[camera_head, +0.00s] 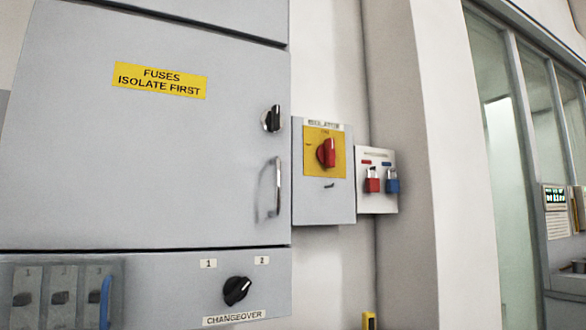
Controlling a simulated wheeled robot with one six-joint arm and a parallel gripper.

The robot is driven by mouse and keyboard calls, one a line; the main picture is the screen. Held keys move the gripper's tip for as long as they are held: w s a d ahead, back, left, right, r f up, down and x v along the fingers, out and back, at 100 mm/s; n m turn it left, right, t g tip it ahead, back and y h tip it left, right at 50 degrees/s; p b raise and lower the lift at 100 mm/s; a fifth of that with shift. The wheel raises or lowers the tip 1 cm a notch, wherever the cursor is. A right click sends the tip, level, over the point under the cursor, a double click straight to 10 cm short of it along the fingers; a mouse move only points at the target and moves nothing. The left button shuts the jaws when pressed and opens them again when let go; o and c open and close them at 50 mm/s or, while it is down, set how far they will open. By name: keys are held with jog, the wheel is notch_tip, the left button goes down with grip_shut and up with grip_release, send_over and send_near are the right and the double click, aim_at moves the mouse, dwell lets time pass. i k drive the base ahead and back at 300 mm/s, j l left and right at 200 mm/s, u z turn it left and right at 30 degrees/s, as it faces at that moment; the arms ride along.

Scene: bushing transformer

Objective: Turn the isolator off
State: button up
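The isolator (323,205) is a grey wall box just right of the large grey cabinet. A label at its top is blurred. A red rotary knob (327,153) sits on its yellow plate (312,172); its grip looks close to upright. Small marks on the plate are too blurred to read surely. My gripper is not in view.
The cabinet (150,190) has a "FUSES ISOLATE FIRST" label, a black knob (271,119), a metal handle (277,187) and a changeover knob (236,291) below. A small board with a red padlock (372,181) and a blue padlock (392,182) hangs right of the isolator. A pillar (425,150) stands further right.

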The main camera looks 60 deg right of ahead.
aim_at(325, 153)
jog(key=z, duration=1.85)
